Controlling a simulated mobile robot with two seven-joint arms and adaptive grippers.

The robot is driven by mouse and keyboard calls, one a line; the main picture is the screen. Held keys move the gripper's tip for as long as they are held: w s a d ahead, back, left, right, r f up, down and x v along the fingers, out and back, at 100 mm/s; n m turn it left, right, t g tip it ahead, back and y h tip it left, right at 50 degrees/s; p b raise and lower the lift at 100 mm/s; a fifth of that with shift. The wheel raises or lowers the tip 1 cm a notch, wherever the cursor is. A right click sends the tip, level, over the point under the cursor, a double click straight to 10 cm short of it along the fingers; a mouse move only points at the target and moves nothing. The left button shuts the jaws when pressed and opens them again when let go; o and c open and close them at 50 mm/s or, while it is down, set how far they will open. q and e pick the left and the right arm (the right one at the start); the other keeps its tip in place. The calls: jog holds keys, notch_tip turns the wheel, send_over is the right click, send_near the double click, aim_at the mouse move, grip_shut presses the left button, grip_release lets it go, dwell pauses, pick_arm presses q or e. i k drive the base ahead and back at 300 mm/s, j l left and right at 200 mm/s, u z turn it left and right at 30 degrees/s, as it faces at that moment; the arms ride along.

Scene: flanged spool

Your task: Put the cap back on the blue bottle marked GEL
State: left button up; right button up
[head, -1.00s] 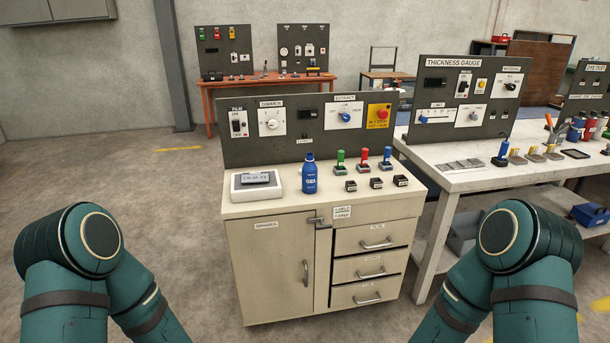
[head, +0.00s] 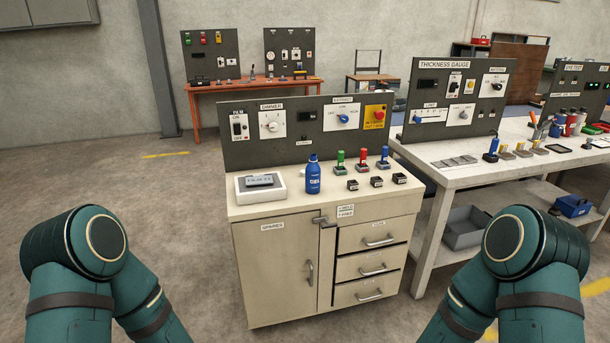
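A blue bottle (head: 313,177) with a white label stands upright on top of the beige cabinet (head: 290,208), in front of its dark control panel. The label is too small to read surely as GEL. The bottle narrows to a blue top; I cannot tell whether that is a bare neck or a cap. I cannot pick out a separate loose cap. Only the upper parts of my two arms show, at the lower left and lower right. Neither gripper is in view.
A white device with a display (head: 260,186) sits left of the bottle. Green, red and blue handled stamps (head: 362,161) and several small black blocks (head: 376,181) stand to its right. A white table (head: 470,172) with a thickness gauge panel (head: 459,95) is further right.

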aim_at(313, 172)
jog(key=i+l+z, duration=0.1)
jog(key=i+l, duration=0.3)
jog(key=i+l+z, duration=0.1)
jog(key=i+l, duration=0.2)
jog(key=i, duration=0.2)
jog(key=i+l+z, duration=0.1)
jog(key=i+l, duration=0.2)
jog(key=i, duration=0.2)
jog(key=i+l, duration=0.3)
jog(key=i, duration=0.2)
jog(key=i+l+z, duration=0.15)
jog(key=i, duration=0.3)
jog(key=l, duration=0.1)
